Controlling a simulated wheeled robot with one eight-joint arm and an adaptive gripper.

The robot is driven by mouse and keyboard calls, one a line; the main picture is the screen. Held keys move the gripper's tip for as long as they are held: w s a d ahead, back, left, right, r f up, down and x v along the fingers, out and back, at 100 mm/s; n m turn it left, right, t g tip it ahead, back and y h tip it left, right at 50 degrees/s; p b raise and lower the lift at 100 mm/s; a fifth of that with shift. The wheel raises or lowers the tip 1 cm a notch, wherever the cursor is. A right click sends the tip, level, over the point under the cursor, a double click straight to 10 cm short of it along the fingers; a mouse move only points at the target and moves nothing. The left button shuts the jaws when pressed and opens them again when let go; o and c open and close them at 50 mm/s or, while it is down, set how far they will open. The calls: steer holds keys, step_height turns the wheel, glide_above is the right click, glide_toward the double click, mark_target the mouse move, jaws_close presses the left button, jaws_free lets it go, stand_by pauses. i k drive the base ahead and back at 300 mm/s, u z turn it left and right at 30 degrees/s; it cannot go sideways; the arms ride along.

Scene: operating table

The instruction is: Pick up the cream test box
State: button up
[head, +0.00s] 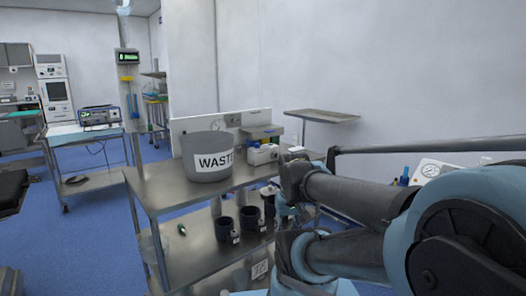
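A small cream-white box (263,154) stands on the top shelf of the metal cart, right of the waste bin. It looks like the cream test box, though it is small in view. My arm comes in from the right. Its far end, where my gripper (281,208) seems to be, is in front of the cart's right side, below and right of the box and apart from it in the picture. The fingers are not clear, and I cannot see whether they hold anything.
The metal cart (165,190) carries a grey waste bin (207,172) on top. Dark cups (250,218) and small items stand on its lower shelf. A metal tray stand (322,116) is behind to the right. Blue floor is open at the left, before a table with a monitor (99,116).

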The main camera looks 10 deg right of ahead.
mark_target(267, 153)
steer(key=i, duration=0.25)
steer(key=z, duration=0.55)
steer(key=k, duration=0.8)
steer(key=z, duration=0.15)
